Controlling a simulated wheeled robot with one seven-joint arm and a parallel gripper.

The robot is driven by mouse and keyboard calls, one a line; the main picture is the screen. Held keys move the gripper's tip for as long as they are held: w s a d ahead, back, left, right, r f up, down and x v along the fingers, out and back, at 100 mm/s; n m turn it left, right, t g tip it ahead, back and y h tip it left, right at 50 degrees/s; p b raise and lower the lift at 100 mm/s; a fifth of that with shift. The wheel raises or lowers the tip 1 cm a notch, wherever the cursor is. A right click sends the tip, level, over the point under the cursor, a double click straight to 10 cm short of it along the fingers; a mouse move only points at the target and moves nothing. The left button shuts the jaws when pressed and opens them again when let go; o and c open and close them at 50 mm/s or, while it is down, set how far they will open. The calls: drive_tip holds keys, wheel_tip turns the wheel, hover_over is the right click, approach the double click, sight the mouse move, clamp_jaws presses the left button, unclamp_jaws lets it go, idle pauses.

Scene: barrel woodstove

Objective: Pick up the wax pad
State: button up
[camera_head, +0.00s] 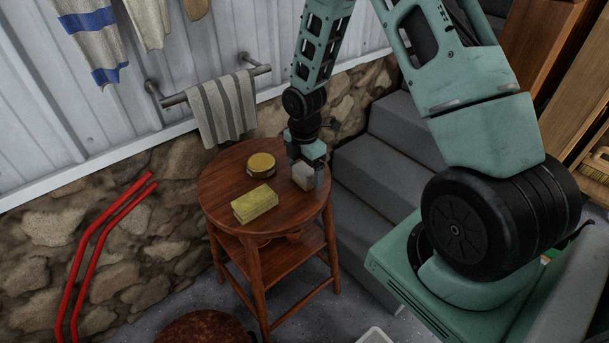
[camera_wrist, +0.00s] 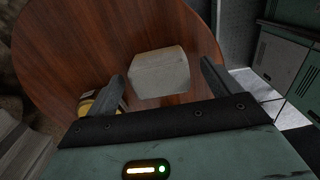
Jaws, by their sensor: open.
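A small pale grey-white block (camera_head: 303,178) sits near the right edge of the round wooden stool top (camera_head: 225,180); it appears to be the wax pad. In the wrist view the pale block (camera_wrist: 160,72) lies between my two fingertips, with a gap visible on each side. My gripper (camera_head: 307,167) points down over it and is open; its fingers (camera_wrist: 162,75) are not closed on the block. In the head view my gripper partly hides the block's top.
A yellow block (camera_head: 255,203) and a round yellow tin (camera_head: 261,163) stand left of my gripper on the stool. Grey steps (camera_head: 375,170) rise right of the stool. A towel (camera_head: 222,110) hangs on a wall rail behind it.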

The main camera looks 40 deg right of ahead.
sight(305, 168)
drive_tip(key=shift+f, duration=0.65)
drive_tip(key=c, duration=1.1)
wheel_tip(305, 168, up, 10)
drive_tip(key=shift+r, duration=0.1)
drive_tip(key=o, duration=0.4)
drive_tip(key=shift+c, duration=1.3)
